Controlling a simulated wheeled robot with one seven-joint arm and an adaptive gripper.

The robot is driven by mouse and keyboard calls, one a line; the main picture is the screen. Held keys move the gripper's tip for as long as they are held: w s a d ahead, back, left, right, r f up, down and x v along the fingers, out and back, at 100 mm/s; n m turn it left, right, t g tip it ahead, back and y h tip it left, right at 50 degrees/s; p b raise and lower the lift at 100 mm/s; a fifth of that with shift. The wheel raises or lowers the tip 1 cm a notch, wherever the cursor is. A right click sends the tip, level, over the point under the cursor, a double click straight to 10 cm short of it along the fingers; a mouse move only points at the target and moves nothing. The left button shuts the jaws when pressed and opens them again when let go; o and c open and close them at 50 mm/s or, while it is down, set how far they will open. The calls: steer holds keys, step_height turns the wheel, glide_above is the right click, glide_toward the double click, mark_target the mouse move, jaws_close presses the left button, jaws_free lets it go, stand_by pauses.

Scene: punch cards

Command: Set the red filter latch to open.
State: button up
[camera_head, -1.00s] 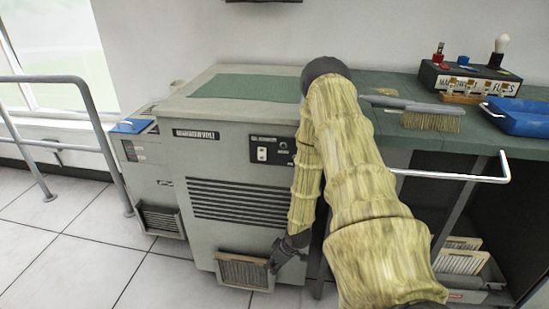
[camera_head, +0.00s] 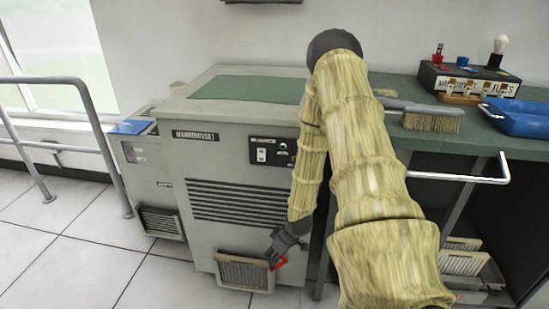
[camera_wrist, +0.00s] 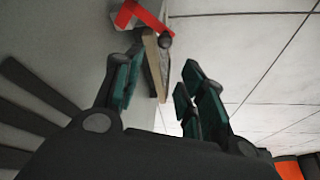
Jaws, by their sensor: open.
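The red filter latch (camera_head: 278,263) shows at the right edge of the framed filter (camera_head: 244,272), low on the front of the grey machine (camera_head: 235,150). My gripper (camera_head: 276,256) is just above and beside the latch in the head view and partly covers it. In the wrist view the red latch (camera_wrist: 146,18) is at the top, beyond the fingertips. The filter's frame edge (camera_wrist: 154,60) is seen below it. My gripper (camera_wrist: 155,85) is open, with nothing between its fingers.
A metal rail (camera_head: 85,95) is at the left. The tiled floor (camera_head: 70,260) is clear at front left.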

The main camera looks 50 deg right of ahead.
steer(key=shift+r, duration=1.8)
